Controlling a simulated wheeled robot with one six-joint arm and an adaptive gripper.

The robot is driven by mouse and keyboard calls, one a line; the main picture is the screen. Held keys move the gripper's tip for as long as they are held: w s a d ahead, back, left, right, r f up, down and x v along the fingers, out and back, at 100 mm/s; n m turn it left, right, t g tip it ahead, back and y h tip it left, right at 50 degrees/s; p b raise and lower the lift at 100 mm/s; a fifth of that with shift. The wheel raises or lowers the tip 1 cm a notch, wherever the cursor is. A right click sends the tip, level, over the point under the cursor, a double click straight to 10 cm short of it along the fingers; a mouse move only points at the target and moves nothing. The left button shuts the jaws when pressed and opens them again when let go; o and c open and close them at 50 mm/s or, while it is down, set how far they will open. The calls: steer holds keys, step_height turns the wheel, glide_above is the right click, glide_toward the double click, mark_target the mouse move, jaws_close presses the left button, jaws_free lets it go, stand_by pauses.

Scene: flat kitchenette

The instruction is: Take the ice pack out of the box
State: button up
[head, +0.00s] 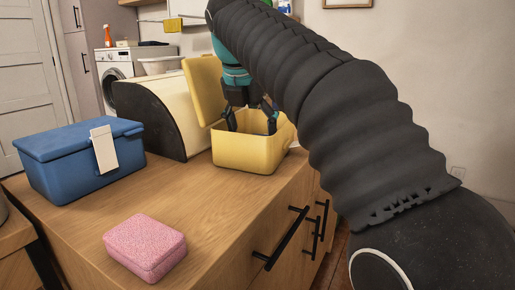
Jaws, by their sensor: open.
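A yellow box (246,154) stands on the wooden counter with its lid (205,90) raised at the back left. My gripper (251,126) points down into the box's opening, its two dark fingers spread apart and their tips at or below the rim. A small bluish patch shows by the right finger; I cannot tell whether it is the ice pack or part of my gripper. The inside of the box is mostly hidden by the front wall and my fingers. No ice pack can be made out clearly.
A blue box (85,165) with a white latch stands shut at left. A pink sponge-like block (145,248) lies at the front. A cream and black bread bin (165,112) stands close behind the yellow box. The middle of the counter (150,198) is clear.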

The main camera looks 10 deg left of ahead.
steer(key=shift+w+x, duration=0.1)
steer(key=shift+x, duration=1.2)
steer(key=shift+w+x, duration=0.15)
steer(key=shift+x, duration=1.15)
steer(key=shift+r, duration=0.15)
steer(key=c, duration=1.1)
steer(key=shift+c, duration=1)
steer(key=shift+r, duration=0.1)
